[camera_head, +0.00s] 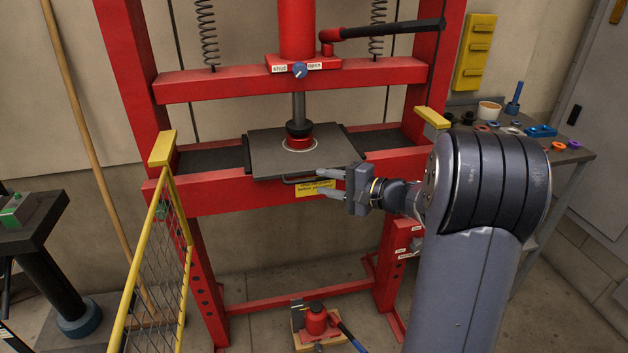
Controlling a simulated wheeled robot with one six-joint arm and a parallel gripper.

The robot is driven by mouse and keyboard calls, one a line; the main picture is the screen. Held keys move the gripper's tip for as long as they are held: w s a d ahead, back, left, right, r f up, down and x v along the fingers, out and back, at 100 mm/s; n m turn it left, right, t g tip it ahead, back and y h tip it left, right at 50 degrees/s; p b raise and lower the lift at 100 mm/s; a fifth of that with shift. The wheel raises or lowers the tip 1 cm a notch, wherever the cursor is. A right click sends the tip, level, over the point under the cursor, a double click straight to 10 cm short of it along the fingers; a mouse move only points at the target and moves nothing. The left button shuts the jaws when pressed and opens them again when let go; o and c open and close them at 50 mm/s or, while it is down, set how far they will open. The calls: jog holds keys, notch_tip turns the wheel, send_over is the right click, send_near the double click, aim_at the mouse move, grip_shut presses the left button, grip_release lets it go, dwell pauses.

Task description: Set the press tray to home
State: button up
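The press tray (265,158) is a flat grey plate on the red press frame, under the ram. A thin dark handle (297,180) runs along its front edge. A red ring-shaped part (299,143) sits on a white circle on the tray, with a dark piece and the ram rod (298,105) directly above it. I cannot tell whether they touch. My gripper (322,181) is at the tray's front right, its fingers spread apart and pointing left, close to the handle's right end. Nothing shows between the fingers; contact with the handle is unclear.
A yellow mesh guard (157,255) stands swung out at the front left. The press has a black lever (392,28) and a blue knob (299,70) with shut/open labels. A side table (572,157) holds small parts at right. A red jack (316,320) stands on the floor below.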

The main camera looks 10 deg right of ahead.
aim_at(315, 180)
jog(key=v, duration=0.6)
jog(key=shift+a, duration=0.1)
jog(key=x, duration=1.1)
jog(key=s+p, duration=0.1)
jog(key=s, duration=0.1)
jog(key=shift+s, duration=0.4)
